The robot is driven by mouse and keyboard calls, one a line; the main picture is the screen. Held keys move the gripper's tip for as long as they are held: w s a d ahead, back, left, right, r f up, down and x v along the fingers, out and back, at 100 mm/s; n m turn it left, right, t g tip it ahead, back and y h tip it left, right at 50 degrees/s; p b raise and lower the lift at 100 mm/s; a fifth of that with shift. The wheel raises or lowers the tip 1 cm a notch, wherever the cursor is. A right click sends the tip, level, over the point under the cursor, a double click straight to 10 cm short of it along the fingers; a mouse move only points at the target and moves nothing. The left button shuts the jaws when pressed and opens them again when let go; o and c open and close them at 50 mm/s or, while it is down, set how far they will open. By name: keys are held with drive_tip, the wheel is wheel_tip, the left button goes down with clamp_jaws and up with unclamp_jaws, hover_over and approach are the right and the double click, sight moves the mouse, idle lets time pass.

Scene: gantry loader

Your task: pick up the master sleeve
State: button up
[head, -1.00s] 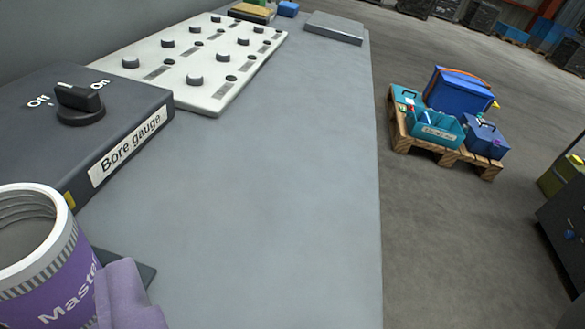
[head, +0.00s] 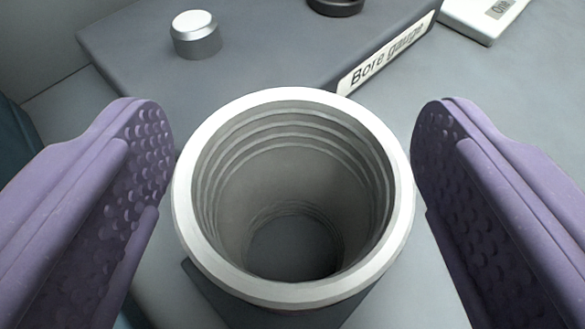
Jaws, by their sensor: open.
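The master sleeve (head: 190,215) is a hollow metal cylinder with a pale rim and ridged inner wall, seen from above in the middle of the view. In the earlier frame it shows a purple band with "Master" lettering. My gripper (head: 293,190) is open, with one purple dimpled finger on each side of the sleeve.
The dark bore gauge box (head: 270,65), with a label and knobs, stands just behind the sleeve. A white plate (head: 480,20) lies at the top right. The grey bench top (head: 520,110) is bare to the right.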

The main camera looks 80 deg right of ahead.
drive_tip(key=c, duration=1.4)
drive_tip(key=shift+o, duration=0.2)
drive_tip(key=shift+r, duration=0.1)
drive_tip(key=shift+r+p, duration=0.3)
drive_tip(key=shift+r, duration=0.2)
drive_tip(key=s+a+r+p, duration=0.4)
drive_tip(key=s+a, duration=0.7)
drive_tip(key=shift+a, duration=0.3)
